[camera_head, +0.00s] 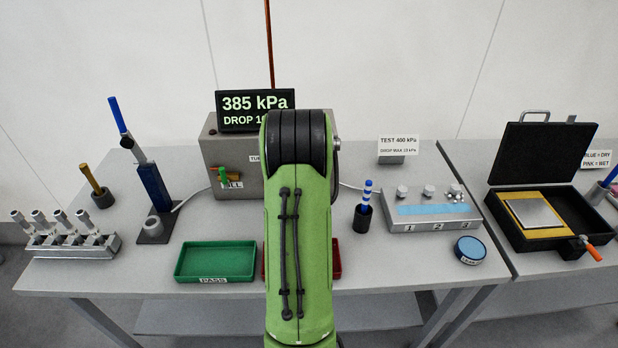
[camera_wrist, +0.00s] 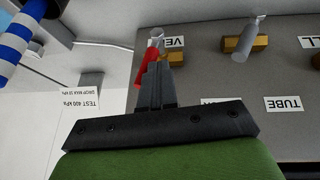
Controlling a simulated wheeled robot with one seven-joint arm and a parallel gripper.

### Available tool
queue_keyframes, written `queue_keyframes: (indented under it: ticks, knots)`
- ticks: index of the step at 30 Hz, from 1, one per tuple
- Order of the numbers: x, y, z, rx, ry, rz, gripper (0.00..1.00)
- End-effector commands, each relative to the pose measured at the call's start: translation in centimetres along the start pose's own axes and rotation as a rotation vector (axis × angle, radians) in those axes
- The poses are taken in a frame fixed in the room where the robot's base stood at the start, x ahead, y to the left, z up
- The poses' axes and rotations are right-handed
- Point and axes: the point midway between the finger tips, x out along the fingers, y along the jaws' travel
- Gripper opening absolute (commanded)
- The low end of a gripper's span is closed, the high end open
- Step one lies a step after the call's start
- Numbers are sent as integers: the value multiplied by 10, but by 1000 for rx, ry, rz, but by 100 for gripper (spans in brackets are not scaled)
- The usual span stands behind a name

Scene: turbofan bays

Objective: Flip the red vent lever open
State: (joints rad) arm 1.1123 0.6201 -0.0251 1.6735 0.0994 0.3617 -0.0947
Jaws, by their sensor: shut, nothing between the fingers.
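The red vent lever (camera_wrist: 149,60) shows in the wrist view, with a pale round end and a brass-coloured body (camera_wrist: 175,58) beside it, next to a partly covered label starting "VE". My gripper (camera_wrist: 158,70) is shut and empty, its fingertips right beside the lever and overlapping part of it in the picture. I cannot tell whether they touch. The lever stands on the face of the grey box (camera_head: 229,155). In the head view my green arm hides the vent lever and my gripper.
A second valve lever (camera_wrist: 245,42) with a brass body is on the same panel. The display (camera_head: 255,110) reading 385 kPa sits on the box. A green PASS tray (camera_head: 215,276), a red tray (camera_head: 336,262) and a blue-striped tool (camera_head: 367,190) in a dark cup are nearby.

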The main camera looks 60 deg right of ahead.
Motion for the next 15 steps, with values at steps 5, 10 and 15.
queue_keyframes:
  ticks: [5,10,15]
  knots:
    - [2,18,1,86,-3,-143,0]
    - [5,30,2,159,-8,-287,0]
    - [9,39,4,226,-13,-419,0]
